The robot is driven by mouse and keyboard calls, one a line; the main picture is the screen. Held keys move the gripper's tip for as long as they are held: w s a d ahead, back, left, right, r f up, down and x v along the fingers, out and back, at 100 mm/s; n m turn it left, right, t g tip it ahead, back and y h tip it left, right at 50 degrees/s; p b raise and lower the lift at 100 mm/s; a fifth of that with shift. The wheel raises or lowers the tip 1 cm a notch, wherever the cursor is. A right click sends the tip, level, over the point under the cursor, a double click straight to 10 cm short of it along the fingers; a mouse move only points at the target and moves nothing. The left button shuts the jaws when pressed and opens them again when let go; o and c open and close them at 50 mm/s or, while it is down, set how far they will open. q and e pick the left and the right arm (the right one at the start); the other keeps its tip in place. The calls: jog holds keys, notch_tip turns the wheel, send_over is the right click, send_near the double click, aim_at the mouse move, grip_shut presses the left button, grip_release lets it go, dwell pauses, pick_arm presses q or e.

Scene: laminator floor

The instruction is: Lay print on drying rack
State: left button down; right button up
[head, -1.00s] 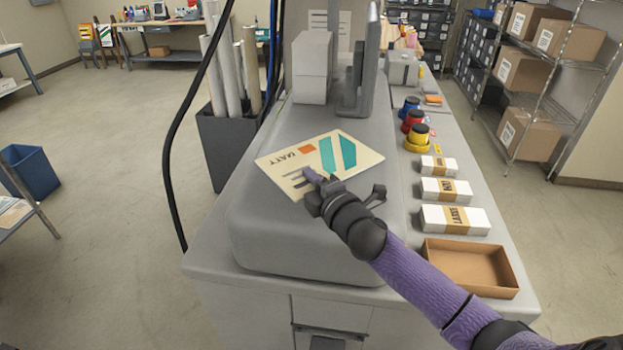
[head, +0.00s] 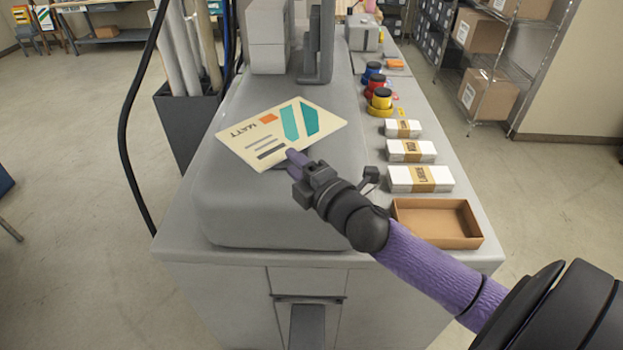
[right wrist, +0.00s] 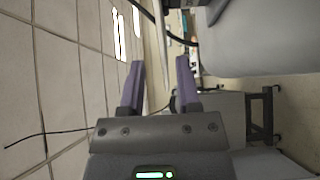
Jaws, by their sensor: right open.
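The print (head: 280,132) is a cream sheet with teal stripes, an orange block and the word MATT. In the head view it is at the top of the grey machine (head: 270,215); I cannot tell whether it lies flat on it. My right gripper (head: 294,156) is at the print's near edge, its purple fingers overlapping that edge in the picture. In the right wrist view the fingers (right wrist: 159,65) stand apart, with a thin pale strip, possibly the print's edge, between them. My left gripper is not in view. No drying rack is clearly visible now.
On the machine's right ledge are an open brown tray (head: 437,223), several white boxes (head: 420,178) and coloured jars (head: 379,100). A dark bin of rolls (head: 187,120) and a black cable (head: 125,140) stand left. Floor at left is mostly clear.

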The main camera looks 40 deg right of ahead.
jog(key=s, duration=0.5)
jog(key=s+a+f+m+g, duration=0.1)
jog(key=s+f+m+g, duration=0.25)
jog(key=f, duration=0.75)
jog(key=s+a+f+m+g+h, duration=0.1)
jog(key=s+f+m+g, duration=0.3)
jog(key=f, duration=0.6)
jog(key=s+a+f+m+g, duration=0.15)
jog(key=f+m, duration=0.35)
jog(key=f, duration=0.6)
jog(key=s+a+f+m+g, duration=0.2)
jog(key=s+f+g, duration=0.2)
jog(key=s, duration=0.7)
jog(key=s+a+f+m+g, duration=0.1)
jog(key=s+f+g, duration=0.3)
jog(key=s+f, duration=0.4)
jog(key=s+a, duration=0.1)
jog(key=s, duration=0.2)
jog(key=shift+s+f+m+b, duration=0.3)
jog(key=shift+s+f+m, duration=0.05)
jog(key=shift+s+f, duration=0.05)
